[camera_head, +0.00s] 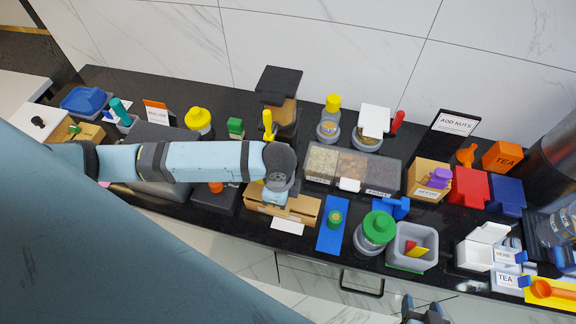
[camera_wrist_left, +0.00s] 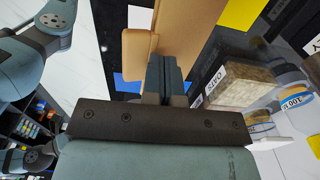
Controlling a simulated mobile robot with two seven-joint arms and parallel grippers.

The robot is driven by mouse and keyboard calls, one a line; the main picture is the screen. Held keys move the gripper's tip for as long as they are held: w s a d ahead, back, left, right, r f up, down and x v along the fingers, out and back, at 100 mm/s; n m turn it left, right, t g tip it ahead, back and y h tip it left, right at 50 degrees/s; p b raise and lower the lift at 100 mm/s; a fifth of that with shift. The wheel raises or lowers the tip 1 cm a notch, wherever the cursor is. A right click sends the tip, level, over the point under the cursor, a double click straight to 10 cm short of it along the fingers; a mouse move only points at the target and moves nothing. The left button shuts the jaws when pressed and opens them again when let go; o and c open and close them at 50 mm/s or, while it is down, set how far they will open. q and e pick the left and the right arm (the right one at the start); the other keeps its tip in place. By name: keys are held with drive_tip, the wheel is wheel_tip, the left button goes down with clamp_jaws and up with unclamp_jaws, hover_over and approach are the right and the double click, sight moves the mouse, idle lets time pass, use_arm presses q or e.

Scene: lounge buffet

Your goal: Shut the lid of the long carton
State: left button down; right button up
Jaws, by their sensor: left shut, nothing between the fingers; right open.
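The long carton (camera_head: 302,214) is a brown box at the front edge of the counter, in the middle of the head view. My left gripper (camera_head: 277,200) is over it, and my forearm and wrist hide part of its top. How far the lid stands open I cannot tell. In the left wrist view the brown cardboard (camera_wrist_left: 190,35) lies just beyond the fingertips (camera_wrist_left: 165,62), which are closed together with nothing between them. Whether they touch the cardboard is unclear. My right gripper (camera_head: 424,312) is open and empty, low in the head view, in front of the counter.
A blue mat (camera_head: 328,240) with a green-topped item and a green-lidded jar (camera_head: 376,229) stand right of the carton. A clear topping bin (camera_head: 322,161) is behind it to the right. A white card (camera_head: 287,226) lies at its front. A dark box (camera_head: 215,199) is to its left.

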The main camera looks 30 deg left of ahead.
use_arm(q)
drive_tip(key=shift+s+f, duration=0.3)
drive_tip(key=shift+f, duration=0.15)
drive_tip(key=shift+s+f, duration=0.1)
drive_tip(key=shift+f, duration=0.15)
drive_tip(key=shift+d+f, duration=0.1)
drive_tip(key=shift+f, duration=0.05)
drive_tip(key=shift+r, duration=4.55)
drive_tip(key=shift+s, duration=0.1)
